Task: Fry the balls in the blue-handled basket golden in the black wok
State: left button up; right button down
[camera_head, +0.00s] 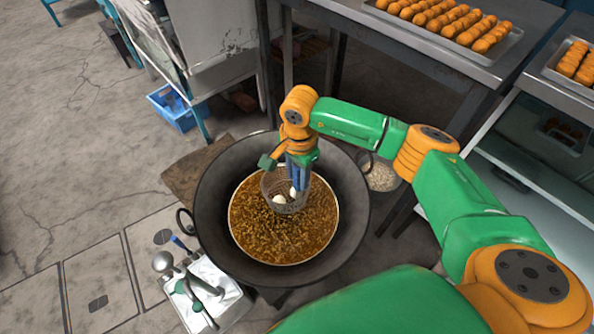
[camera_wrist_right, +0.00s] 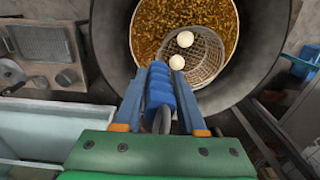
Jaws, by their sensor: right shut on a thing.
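The black wok (camera_head: 350,215) stands in the middle of the head view, filled with bubbling brown-gold oil (camera_head: 285,243). A wire mesh basket (camera_head: 272,186) is at the back part of the oil; how deep it sits I cannot tell. Two pale, whitish balls (camera_wrist_right: 180,50) lie in the basket, and one also shows in the head view (camera_head: 279,199). My right gripper (camera_head: 300,172) is over the wok, shut on the basket's blue handle (camera_wrist_right: 160,90). Its two fingers (camera_wrist_right: 160,78) flank the handle in the wrist view. My left gripper is not in view.
A tray with ladles (camera_head: 232,300) is at the wok's front left. A blue crate (camera_head: 175,108) is on the floor behind it. A bowl of pale bits (camera_head: 381,178) is right of the wok. Trays of golden rolls (camera_head: 452,38) rest on metal tables at the back right.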

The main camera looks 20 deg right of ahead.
notch_tip(320, 180, down, 20)
jog(key=b, duration=1.8)
jog(key=shift+f+b, duration=0.25)
jog(key=shift+b, duration=0.05)
jog(key=shift+w, duration=0.1)
dwell(4.9)
